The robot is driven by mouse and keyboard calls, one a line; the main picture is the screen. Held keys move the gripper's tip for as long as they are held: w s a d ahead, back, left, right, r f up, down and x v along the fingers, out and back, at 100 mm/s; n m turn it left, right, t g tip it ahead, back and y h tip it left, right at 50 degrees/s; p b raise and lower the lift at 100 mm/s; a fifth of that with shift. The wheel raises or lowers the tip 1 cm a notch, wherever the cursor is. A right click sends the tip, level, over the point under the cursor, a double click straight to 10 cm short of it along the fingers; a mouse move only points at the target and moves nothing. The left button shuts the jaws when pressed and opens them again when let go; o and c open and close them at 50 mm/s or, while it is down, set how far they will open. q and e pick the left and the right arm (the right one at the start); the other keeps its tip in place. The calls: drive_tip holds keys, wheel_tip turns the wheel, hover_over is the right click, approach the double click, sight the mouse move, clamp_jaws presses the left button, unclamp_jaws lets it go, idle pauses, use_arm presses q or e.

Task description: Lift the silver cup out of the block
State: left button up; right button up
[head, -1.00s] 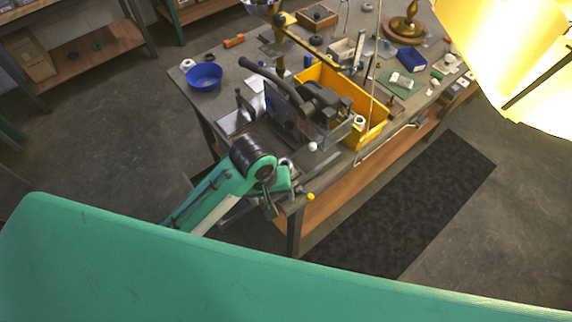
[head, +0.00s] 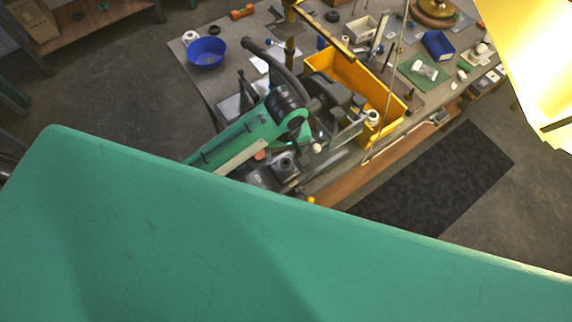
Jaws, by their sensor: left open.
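I cannot make out the silver cup. At the top edge a small part of a brown block (head: 337,2) shows, mostly cut off by the frame, so I cannot see what it holds. My left gripper (head: 288,170), grey, hangs at the end of the green left arm near the front left end of the bench. It is open, with no object seen in it. Its fingertips are hard to make out against the grey tool behind. It is well apart from the block. My right gripper is not in view.
A grey machine with a curved handle (head: 270,60) stands beside my left arm. A bright yellow lampshade (head: 535,60) fills the upper right. A dark mat (head: 440,180) lies on the floor.

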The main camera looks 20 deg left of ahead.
sight(286, 162)
use_arm(q)
drive_tip(key=shift+w+a+f, duration=0.1)
drive_tip(key=shift+w+f, duration=0.05)
drive_tip(key=shift+f, duration=0.4)
drive_tip(key=shift+w+f, duration=0.15)
drive_tip(key=shift+f, duration=0.4)
drive_tip(key=shift+a+f+p, duration=0.1)
drive_tip(key=shift+f+p, duration=0.75)
drive_tip(key=shift+p, duration=0.05)
wheel_tip(286, 162, down, 4)
drive_tip(key=shift+w+r+p, duration=0.1)
drive_tip(key=shift+w+p, duration=0.05)
drive_tip(key=shift+p, duration=0.5)
drive_tip(key=c, duration=1)
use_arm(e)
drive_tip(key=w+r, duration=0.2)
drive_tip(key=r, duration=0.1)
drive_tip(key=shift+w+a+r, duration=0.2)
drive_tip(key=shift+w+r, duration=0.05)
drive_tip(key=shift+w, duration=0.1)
